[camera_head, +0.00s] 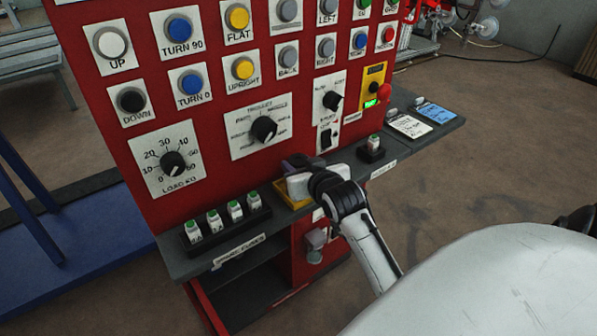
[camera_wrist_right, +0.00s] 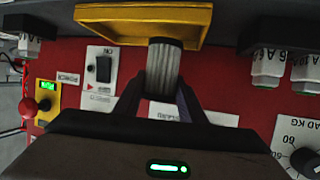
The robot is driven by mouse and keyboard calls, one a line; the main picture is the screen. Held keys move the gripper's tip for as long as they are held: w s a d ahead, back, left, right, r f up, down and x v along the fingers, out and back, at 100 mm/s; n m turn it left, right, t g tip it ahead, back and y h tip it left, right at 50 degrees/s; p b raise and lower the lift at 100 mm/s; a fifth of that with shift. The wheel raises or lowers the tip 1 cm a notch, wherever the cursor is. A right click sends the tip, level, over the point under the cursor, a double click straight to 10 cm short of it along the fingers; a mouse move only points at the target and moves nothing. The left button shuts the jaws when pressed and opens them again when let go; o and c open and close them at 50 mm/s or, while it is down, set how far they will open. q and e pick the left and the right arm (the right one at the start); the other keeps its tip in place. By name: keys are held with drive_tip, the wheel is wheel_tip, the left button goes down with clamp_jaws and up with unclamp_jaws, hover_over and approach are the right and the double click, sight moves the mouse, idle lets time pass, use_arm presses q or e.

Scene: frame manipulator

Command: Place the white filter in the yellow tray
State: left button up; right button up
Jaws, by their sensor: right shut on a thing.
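The white filter (camera_wrist_right: 164,64) is a pleated pale cylinder with a dark end, seen in the right wrist view. My right gripper (camera_wrist_right: 162,92) is shut on it, with one finger on each side. The filter's dark end overlaps the yellow tray (camera_wrist_right: 108,22) in that view; I cannot tell whether it touches the tray. In the head view the yellow tray (camera_head: 293,205) sits on the grey shelf of the red panel, partly covered by my right gripper (camera_head: 297,172). The filter is hidden there behind the gripper and wrist. My left gripper is not in view.
Several spare fuses stand in a dark holder (camera_head: 222,226) left of the tray. A single fuse (camera_head: 374,145) stands right of it. Two cards (camera_head: 408,126) lie at the shelf's right end. The red panel (camera_head: 215,140) with knobs and buttons rises behind.

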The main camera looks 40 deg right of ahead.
drive_tip(key=shift+f, duration=0.95)
drive_tip(key=shift+f, duration=0.1)
drive_tip(key=o, duration=1)
drive_tip(key=shift+o, duration=0.2)
